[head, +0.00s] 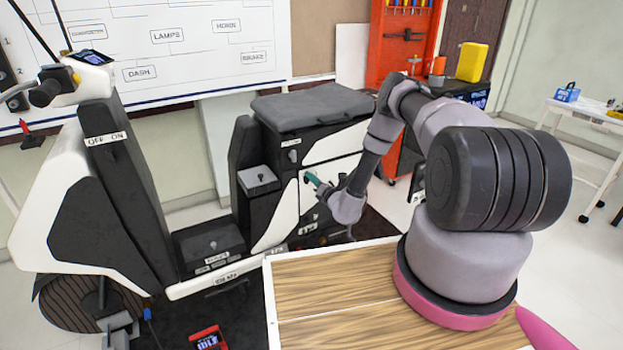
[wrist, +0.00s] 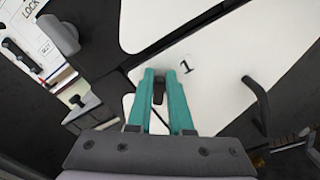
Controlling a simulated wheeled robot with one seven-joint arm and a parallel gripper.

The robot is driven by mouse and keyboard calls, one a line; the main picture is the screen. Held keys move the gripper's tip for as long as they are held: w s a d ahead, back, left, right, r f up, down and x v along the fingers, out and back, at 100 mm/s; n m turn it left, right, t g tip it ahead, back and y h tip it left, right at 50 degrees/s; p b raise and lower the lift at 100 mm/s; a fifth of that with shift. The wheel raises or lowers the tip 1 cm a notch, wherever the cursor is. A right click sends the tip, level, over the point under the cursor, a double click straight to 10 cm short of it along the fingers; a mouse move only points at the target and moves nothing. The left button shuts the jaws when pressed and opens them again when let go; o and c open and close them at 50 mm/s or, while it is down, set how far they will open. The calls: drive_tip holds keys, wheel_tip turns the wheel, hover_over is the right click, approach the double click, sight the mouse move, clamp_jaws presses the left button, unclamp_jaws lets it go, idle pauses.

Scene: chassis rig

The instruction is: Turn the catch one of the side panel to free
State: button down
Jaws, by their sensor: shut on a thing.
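The side panel (wrist: 225,75) is a white plate with black borders and a black numeral 1 next to my fingertips. Catch one (wrist: 158,90) is a small dark knob beside that numeral. My gripper (wrist: 159,76) has two teal fingers, shut on the catch from both sides. Most of the catch is hidden between the fingers, and its exact angle cannot be told. In the head view my gripper (head: 313,180) reaches the white side of the scooter body below the grey seat; the catch itself is too small to make out there.
A dark bent handle (wrist: 257,96) sticks out right of my fingers in the wrist view. A grey-capped lever (wrist: 60,35) and a LOCK label are at upper left. In the head view, the grey seat (head: 312,103) is above my gripper and a wooden tabletop (head: 340,305) is in front.

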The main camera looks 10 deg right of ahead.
drive_tip(key=m, duration=0.3)
drive_tip(key=f+m, duration=0.1)
drive_tip(key=m, duration=0.6)
drive_tip(key=shift+s+f, duration=0.2)
drive_tip(key=shift+f, duration=0.2)
drive_tip(key=shift+a+m, duration=0.15)
drive_tip(key=shift+m, duration=0.15)
drive_tip(key=c, duration=0.8)
unclamp_jaws()
drive_tip(key=shift+c, duration=0.2)
drive_tip(key=v, duration=1)
drive_tip(key=shift+s+d, duration=0.25)
drive_tip(key=shift+d, duration=0.05)
drive_tip(key=shift+r, duration=0.1)
